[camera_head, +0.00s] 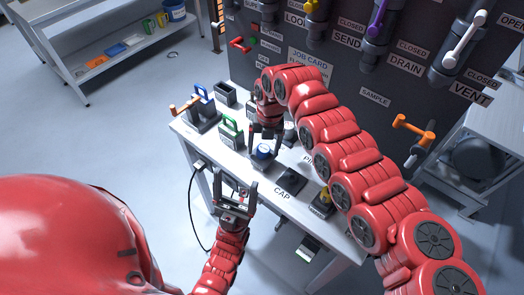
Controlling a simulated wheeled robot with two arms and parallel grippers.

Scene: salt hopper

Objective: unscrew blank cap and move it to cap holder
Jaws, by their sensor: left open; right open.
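A blue round cap (264,150) sits on a dark block on the bench; I cannot tell for certain whether it is the blank cap. My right gripper (265,133) is open, pointing down just above and behind the blue cap, and part of it is hard to make out. A dark square pad (291,180) beside the label CAP lies on the bench to the right of the blue cap, and it looks empty. My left gripper (236,186) is open and empty at the bench's front edge, fingers pointing away from me.
The white bench (196,140) also holds a green-handled block (231,128), a blue-handled block (202,100) and a yellow-and-black item (322,204). A dark panel (345,75) with valves stands behind. My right arm covers the bench's right side.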

